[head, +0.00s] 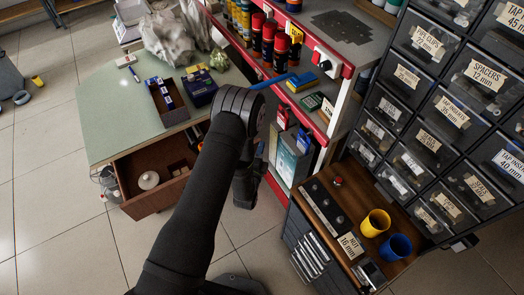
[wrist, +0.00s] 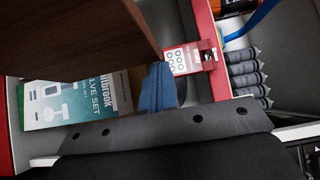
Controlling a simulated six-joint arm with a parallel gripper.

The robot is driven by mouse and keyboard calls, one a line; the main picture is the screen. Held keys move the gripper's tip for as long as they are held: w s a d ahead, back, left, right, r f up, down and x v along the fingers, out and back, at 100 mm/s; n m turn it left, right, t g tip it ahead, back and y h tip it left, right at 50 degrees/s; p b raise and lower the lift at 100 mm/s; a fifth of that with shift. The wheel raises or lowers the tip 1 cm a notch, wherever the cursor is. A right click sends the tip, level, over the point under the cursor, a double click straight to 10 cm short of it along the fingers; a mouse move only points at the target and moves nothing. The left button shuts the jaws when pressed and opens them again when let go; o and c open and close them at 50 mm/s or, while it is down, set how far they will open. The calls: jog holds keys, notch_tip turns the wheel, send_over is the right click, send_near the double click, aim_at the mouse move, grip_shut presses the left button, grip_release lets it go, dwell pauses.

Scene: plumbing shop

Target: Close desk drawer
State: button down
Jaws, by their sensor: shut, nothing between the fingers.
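The desk (head: 110,105) has a pale green top. Its brown wooden drawer (head: 152,203) is pulled out toward the front, with a round white object and small items inside. My arm crosses in front of the drawer's right end and hides part of it. My wrist hangs just right of the drawer in the head view; the fingertips are hidden there.
A red-edged shelf unit (head: 335,85) with cans stands right of the desk. A boxed valve set (wrist: 75,100) is close to my gripper. A workbench with yellow (head: 375,222) and blue (head: 395,247) cups stands at the right.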

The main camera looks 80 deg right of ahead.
jog(key=w+d, duration=1.3)
jog(key=shift+w+d, duration=0.35)
